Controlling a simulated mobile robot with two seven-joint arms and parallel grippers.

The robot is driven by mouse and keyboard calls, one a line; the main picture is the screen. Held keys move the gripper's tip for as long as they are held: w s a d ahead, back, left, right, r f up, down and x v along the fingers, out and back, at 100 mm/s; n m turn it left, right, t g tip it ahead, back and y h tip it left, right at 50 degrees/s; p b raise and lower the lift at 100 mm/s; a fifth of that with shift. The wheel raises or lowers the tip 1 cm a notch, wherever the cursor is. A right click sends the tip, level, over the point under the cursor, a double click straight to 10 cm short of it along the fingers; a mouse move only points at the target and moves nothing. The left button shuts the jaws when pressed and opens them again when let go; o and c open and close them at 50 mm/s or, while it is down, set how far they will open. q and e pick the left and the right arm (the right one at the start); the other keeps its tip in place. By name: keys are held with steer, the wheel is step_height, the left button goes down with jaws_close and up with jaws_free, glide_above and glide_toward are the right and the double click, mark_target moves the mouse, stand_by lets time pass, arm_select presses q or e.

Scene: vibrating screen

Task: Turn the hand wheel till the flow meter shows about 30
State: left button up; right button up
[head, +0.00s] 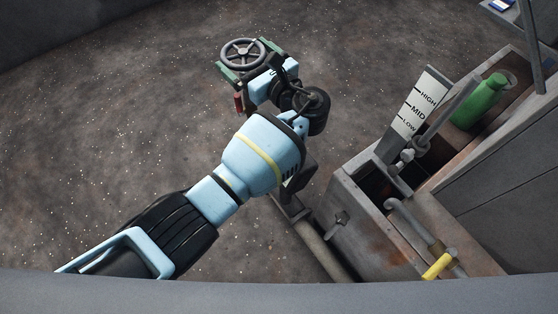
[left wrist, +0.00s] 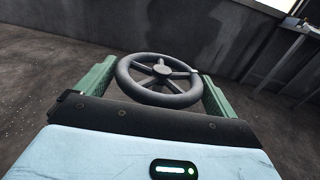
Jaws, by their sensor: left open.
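The grey hand wheel (head: 242,53) is a round rim with several spokes, at the top centre of the head view. It also shows in the left wrist view (left wrist: 160,72), straight ahead of the gripper. My left gripper (head: 248,59) is open, with one green finger on each side of the wheel. In the left wrist view the wheel's rim lies between the two fingers; I cannot tell whether either touches it. My forearm and wrist hide what is under the wheel. I cannot make out a flow meter reading. My right gripper is not in view.
At the right stands a metal trough (head: 384,237) with a HIGH, MID, LOW level board (head: 416,110), a green bottle (head: 482,101) and a yellow-handled pipe (head: 437,266). A small red part (head: 239,103) is below the wheel. The floor to the left is clear.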

arm_select(q)
step_height(320, 180, down, 2)
steer(key=shift+f+b, duration=0.1)
steer(key=shift+b, duration=0.25)
steer(key=shift+f+b, duration=0.35)
steer(key=shift+f, duration=0.45)
steer(key=shift+f+b, duration=0.5)
steer(key=shift+f, duration=0.55)
steer(key=shift+o, duration=0.7)
steer(key=shift+d, duration=0.1)
